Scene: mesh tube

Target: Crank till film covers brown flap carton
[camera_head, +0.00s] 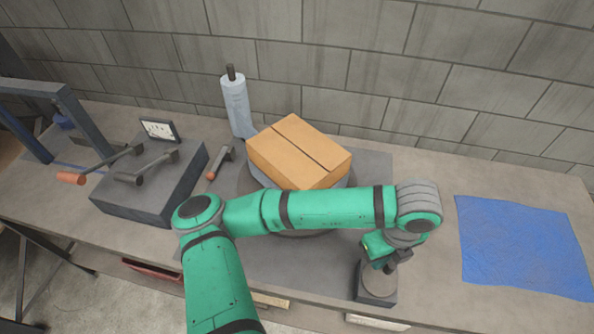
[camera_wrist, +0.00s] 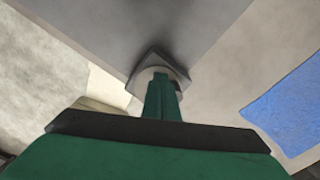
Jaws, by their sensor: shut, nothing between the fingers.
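The brown flap carton (camera_head: 287,160) sits on a round grey turntable (camera_head: 247,187), partly hidden by my arm. Its brown top and a centre seam show. A pale bluish band shows low on its side; I cannot tell how far film covers it. The film roll (camera_head: 236,104) stands upright on a post behind the carton's left corner, its film reaching toward the carton. A crank with an orange grip (camera_head: 212,174) lies left of the turntable. My gripper (camera_head: 389,268) is shut and empty, low over a small dark block (camera_head: 376,287), which also shows in the wrist view (camera_wrist: 176,64).
A dark box (camera_head: 140,205) with a gauge (camera_head: 159,130) and levers stands at the left, beside a frame and another orange grip (camera_head: 71,178). A blue sheet (camera_head: 522,245) lies flat at the right. The grey block wall closes the back. Bench between block and sheet is clear.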

